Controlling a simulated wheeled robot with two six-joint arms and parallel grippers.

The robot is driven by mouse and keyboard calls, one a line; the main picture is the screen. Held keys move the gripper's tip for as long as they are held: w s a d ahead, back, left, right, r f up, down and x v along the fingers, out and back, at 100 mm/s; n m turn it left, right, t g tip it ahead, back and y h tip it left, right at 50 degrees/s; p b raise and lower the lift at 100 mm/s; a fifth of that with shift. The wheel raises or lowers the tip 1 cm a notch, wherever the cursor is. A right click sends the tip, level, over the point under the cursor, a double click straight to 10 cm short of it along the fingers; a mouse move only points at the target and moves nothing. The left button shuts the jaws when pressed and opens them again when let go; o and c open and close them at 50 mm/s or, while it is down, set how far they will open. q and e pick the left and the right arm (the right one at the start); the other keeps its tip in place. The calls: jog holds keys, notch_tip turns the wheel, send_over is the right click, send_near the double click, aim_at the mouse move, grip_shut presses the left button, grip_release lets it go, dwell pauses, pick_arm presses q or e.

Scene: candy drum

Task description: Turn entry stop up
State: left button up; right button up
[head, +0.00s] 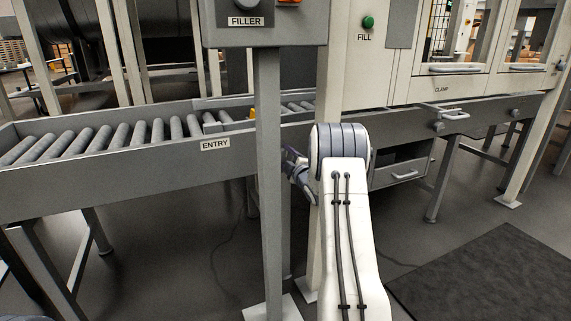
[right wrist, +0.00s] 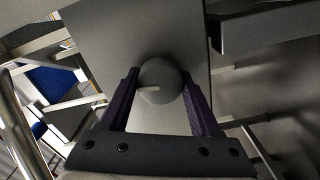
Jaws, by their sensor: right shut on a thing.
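In the right wrist view a round grey knob (right wrist: 162,84) with a short white pointer line sits on a flat grey panel (right wrist: 115,35). The pointer lies toward the left of that picture. The purple fingers of my right gripper (right wrist: 160,90) stand on either side of the knob and are shut on it. In the head view my right gripper (head: 297,172) is partly hidden beside the grey post and my own arm, and the held knob does not show. A small yellow part (head: 252,113) shows at the roller conveyor (head: 120,175) labelled ENTRY. My left gripper is not in view.
A grey post (head: 270,200) carries a FILLER box (head: 265,30) with a knob and an orange part, close left of my right arm. The cream machine (head: 350,70) with a green FILL button (head: 368,22) stands behind. A dark mat (head: 490,280) lies on the floor at right.

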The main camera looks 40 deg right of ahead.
jog(key=shift+f+n+b, duration=0.1)
jog(key=shift+n+b, duration=0.55)
jog(key=shift+n, duration=0.25)
jog(key=o, duration=1.4)
jog(key=shift+s, duration=0.1)
jog(key=p+v, duration=0.2)
jog(key=v, duration=0.8)
jog(key=shift+s, duration=0.15)
